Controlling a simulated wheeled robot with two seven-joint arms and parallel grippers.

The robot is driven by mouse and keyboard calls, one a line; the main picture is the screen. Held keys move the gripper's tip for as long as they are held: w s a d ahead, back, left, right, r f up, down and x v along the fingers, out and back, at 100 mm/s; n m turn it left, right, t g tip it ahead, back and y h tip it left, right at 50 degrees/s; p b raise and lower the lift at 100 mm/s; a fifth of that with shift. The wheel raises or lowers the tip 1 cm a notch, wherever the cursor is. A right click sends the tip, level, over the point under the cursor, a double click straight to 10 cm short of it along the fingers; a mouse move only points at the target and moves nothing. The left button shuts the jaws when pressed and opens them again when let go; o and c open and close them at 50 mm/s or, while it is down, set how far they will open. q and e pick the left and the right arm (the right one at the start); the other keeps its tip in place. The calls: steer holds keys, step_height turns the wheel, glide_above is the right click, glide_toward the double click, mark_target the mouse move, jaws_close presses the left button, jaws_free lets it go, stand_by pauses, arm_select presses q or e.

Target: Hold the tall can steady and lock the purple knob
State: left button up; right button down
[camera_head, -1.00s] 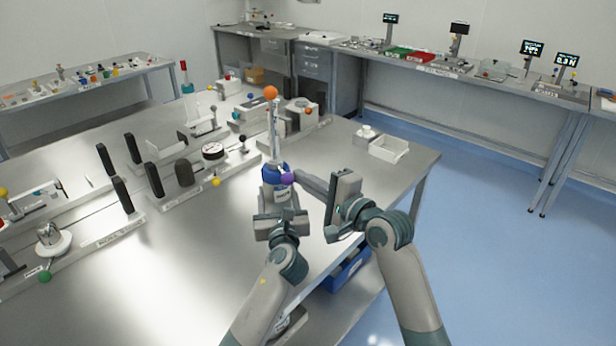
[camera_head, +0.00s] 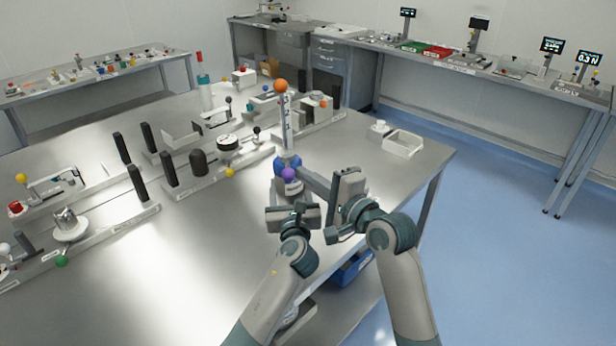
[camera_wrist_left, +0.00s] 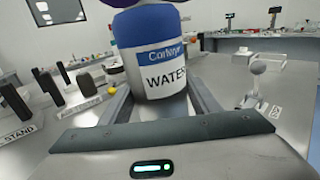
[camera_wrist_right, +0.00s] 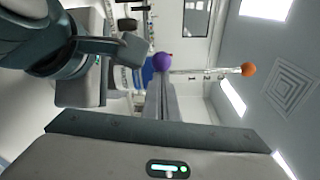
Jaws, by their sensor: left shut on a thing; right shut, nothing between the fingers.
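The tall can (camera_head: 280,164) is blue, with a tall scaled post and an orange ball (camera_head: 280,86) on top. In the left wrist view its white label reads "WATER" (camera_wrist_left: 165,75). My left gripper (camera_head: 289,191) is shut on the can's body, one finger on each side. The purple knob (camera_head: 289,174) is on the near side of the can's top; it also shows in the right wrist view (camera_wrist_right: 162,62). My right gripper (camera_head: 309,180) is shut and empty, its fingertips right beside the knob. I cannot tell whether they touch it.
A white tray (camera_head: 403,144) and a small white-topped item (camera_head: 379,127) stand to the right on the steel table. Fixtures with dark posts (camera_head: 138,183) and a dial gauge (camera_head: 228,143) stand to the left. The table's near left is bare.

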arm_select(q)
steer(key=shift+s+d+f, duration=0.1)
steer(key=shift+d+f, duration=0.15)
steer(key=shift+f, duration=0.25)
arm_select(e)
steer(key=shift+s+a, duration=0.1)
steer(key=shift+a, duration=0.2)
arm_select(q)
steer(key=shift+a+f, duration=0.1)
arm_select(e)
steer(key=w+d, duration=0.2)
steer(key=d, duration=0.2)
arm_select(q)
steer(key=shift+a, duration=0.1)
arm_select(e)
steer(key=s+d, duration=0.2)
steer(key=s, duration=0.7)
steer(key=shift+d, duration=0.4)
steer(key=shift+s+f, duration=0.1)
arm_select(q)
steer(key=shift+w+r+p, duration=0.2)
steer(key=shift+r+p, duration=0.15)
steer(key=shift+p, duration=0.2)
arm_select(e)
steer(key=shift+r, duration=0.5)
arm_select(q)
steer(key=shift+w+r, duration=0.1)
steer(key=shift+r, duration=0.1)
arm_select(e)
steer(key=shift+a, duration=0.1)
